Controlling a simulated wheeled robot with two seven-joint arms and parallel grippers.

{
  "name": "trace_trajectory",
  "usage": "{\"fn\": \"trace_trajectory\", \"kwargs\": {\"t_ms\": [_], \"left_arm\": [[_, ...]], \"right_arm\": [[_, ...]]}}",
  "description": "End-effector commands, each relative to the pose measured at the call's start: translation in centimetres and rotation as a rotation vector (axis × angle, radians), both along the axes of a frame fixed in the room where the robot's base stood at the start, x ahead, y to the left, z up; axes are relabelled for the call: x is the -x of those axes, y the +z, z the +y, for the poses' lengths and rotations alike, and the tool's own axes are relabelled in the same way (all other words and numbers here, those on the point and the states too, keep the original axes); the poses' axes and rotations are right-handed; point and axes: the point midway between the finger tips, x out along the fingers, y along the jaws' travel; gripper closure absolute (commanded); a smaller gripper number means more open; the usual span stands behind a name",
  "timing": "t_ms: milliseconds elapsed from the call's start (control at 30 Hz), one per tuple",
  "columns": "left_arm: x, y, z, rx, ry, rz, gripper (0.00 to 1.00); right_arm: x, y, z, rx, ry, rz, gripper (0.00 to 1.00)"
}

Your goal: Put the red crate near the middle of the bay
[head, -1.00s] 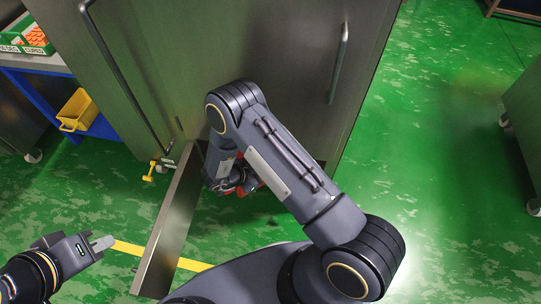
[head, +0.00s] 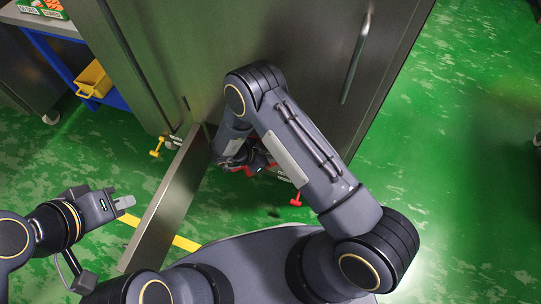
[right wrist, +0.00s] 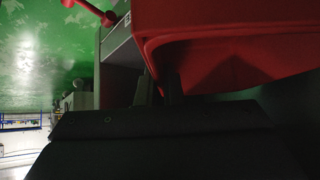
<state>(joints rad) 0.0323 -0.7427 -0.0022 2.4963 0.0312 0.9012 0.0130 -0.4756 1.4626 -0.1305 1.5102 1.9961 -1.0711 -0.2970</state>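The red crate (right wrist: 235,35) fills the upper right of the right wrist view, close to the camera. In the head view only small red parts of it (head: 249,171) show beside my right gripper (head: 238,165), low at the front of the steel cabinet. In the right wrist view the two dark fingers of my right gripper (right wrist: 159,88) meet the crate's near wall, with a narrow strip of it between them. My left gripper (head: 125,202) is at the left, empty, its fingertips together, apart from everything. The bay's inside is hidden behind my right arm.
A long steel panel (head: 165,205) stands out from the cabinet (head: 210,40) just left of my right gripper. A yellow T-handle (head: 157,147) and a red T-handle (head: 295,199) are near the floor. A yellow bin (head: 94,79) sits on a blue shelf. Green floor is open at right.

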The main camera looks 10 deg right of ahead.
Motion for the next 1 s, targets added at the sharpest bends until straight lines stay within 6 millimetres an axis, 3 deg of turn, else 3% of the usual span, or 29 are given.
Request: {"fn": "trace_trajectory", "kwargs": {"t_ms": [133,467,1000], "left_arm": [[0.0,0.0,0.0,0.000,0.000,0.000,1.00],[0.0,0.4,0.0,0.000,0.000,0.000,1.00],[0.0,3.3,0.0,0.000,0.000,0.000,1.00]], "right_arm": [[0.0,0.0,0.0,0.000,0.000,0.000,0.75],[0.0,0.6,0.0,0.001,0.001,-0.001,0.75],[1.3,7.6,6.9,-0.001,0.001,-0.001,0.75]]}}
